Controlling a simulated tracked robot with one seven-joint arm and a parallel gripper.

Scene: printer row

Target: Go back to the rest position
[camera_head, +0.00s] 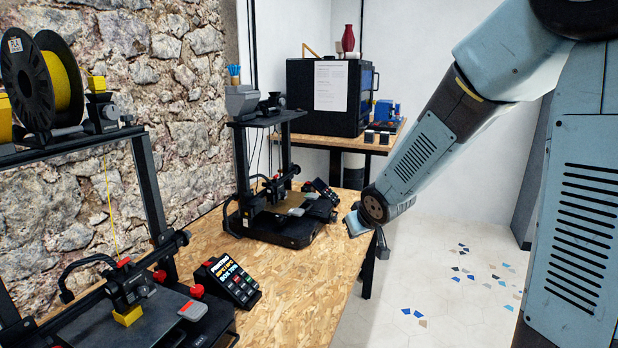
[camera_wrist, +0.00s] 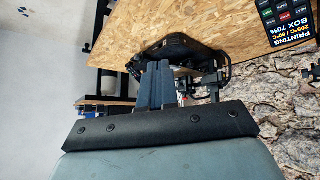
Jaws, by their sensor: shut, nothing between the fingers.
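My gripper (camera_head: 383,246) hangs at the end of my arm, by the right edge of the wooden bench (camera_head: 290,285) in the head view. It is beside the middle printer (camera_head: 287,232), to its right, and its fingertips are small there. In the wrist view my gripper (camera_wrist: 152,82) shows two blue-grey fingers close together with nothing held. Behind the fingers, that view shows the dark base of a printer (camera_wrist: 178,48) on the bench, partly hidden by them.
A near printer (camera_head: 90,318) with a yellow print (camera_head: 127,316) and a lit screen (camera_head: 230,282) stands at the left. A black enclosed printer (camera_head: 300,92) stands on a far table (camera_head: 352,141). The tiled floor (camera_head: 440,285) right of the bench is clear apart from coloured patches.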

